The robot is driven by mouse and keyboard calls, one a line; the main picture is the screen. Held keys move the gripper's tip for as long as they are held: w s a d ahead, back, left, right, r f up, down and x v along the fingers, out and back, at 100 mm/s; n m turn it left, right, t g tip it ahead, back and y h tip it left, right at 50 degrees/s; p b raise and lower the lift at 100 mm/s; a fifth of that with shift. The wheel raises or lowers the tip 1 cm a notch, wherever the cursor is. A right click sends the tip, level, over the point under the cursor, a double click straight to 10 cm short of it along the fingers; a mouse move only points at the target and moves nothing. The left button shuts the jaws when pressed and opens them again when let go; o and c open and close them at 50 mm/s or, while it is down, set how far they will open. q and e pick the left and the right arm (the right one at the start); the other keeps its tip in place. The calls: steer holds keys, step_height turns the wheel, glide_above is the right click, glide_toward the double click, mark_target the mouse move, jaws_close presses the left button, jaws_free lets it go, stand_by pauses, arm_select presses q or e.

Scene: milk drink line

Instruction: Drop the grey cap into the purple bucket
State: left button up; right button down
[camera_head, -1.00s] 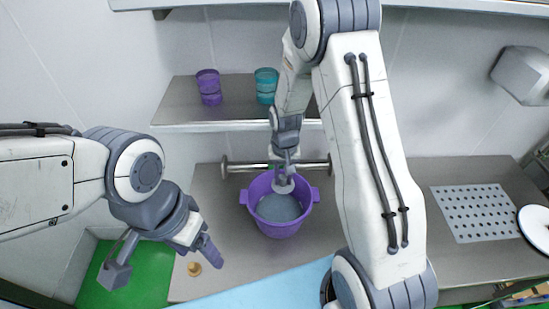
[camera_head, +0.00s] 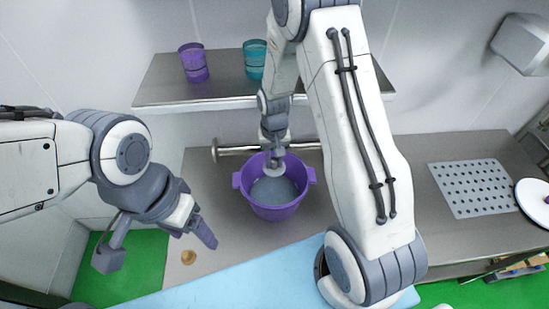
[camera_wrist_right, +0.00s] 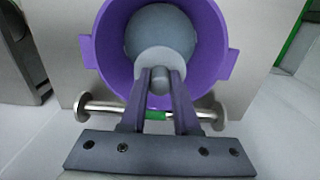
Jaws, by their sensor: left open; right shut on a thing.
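The purple bucket (camera_head: 273,211) stands on the steel counter with its open top up; its inside bottom looks grey. My right gripper (camera_head: 273,166) points down over the bucket's back part. It is shut on the grey cap (camera_head: 274,171), a pale round disc over the opening. In the right wrist view the cap (camera_wrist_right: 163,58) sits at the tips of my right gripper (camera_wrist_right: 158,78), with the bucket (camera_wrist_right: 103,47) behind it. My left gripper (camera_head: 199,226) is open and empty, left of the bucket.
A metal bar (camera_head: 232,151) with round ends lies behind the bucket. A purple cup (camera_head: 194,64) and a teal cup (camera_head: 254,61) stand on the shelf (camera_head: 160,90). A small tan round thing (camera_head: 188,257) lies on the counter near my left gripper. A perforated plate (camera_head: 472,190) lies right.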

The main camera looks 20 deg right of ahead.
step_height(320, 180, down, 6)
steer(key=b, duration=0.4)
steer(key=shift+f, duration=0.25)
steer(key=c, duration=0.6)
jaws_free()
steer(key=shift+o, duration=0.2)
step_height(320, 180, up, 7)
steer(key=p, duration=0.5)
steer(key=shift+r, duration=0.1)
